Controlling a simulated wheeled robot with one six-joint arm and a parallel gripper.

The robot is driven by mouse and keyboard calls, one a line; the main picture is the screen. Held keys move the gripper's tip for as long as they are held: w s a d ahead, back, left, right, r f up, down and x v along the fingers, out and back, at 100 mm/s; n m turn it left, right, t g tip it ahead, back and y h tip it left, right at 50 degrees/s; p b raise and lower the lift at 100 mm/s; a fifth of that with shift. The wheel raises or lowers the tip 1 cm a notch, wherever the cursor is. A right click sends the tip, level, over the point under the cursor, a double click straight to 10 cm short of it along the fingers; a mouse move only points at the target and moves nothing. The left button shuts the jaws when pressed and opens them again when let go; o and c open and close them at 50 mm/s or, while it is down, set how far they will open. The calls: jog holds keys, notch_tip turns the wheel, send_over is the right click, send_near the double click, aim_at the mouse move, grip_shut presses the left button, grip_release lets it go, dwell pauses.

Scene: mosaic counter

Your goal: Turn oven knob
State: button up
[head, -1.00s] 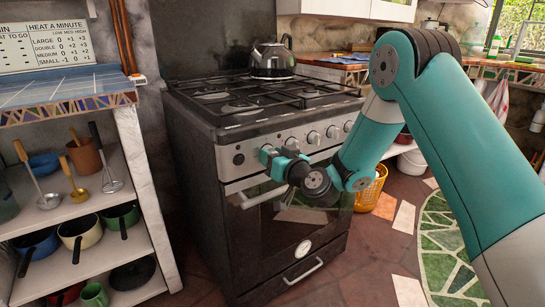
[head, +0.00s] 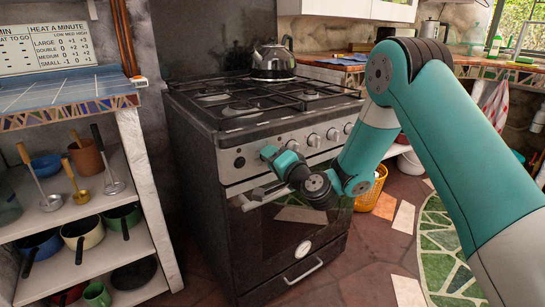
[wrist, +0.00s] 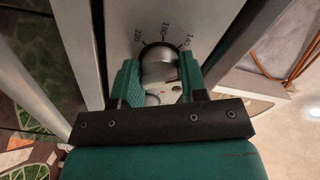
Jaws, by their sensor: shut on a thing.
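The oven (head: 255,250) stands at the centre of the head view, with a row of knobs along its steel front panel. My gripper (head: 268,153) is at the left end of that row, against the panel. In the wrist view, my gripper (wrist: 158,78) has its two teal fingers on either side of a round metallic oven knob (wrist: 159,66) and is shut on it. Temperature marks 220, 180 and 140 show on the panel around the knob. In the head view my gripper hides this knob.
Other knobs (head: 314,140) sit to the right of my gripper. The oven door handle (head: 265,194) runs just below it. A kettle (head: 273,62) stands on the hob.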

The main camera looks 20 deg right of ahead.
jog(key=m+p, duration=0.1)
jog(key=m, duration=0.3)
jog(key=shift+d+r, duration=0.1)
jog(key=shift+r, duration=0.05)
jog(key=shift+m+p, duration=0.75)
jog(key=shift+m, duration=0.85)
jog(key=o, duration=0.9)
jog(key=shift+s, duration=0.1)
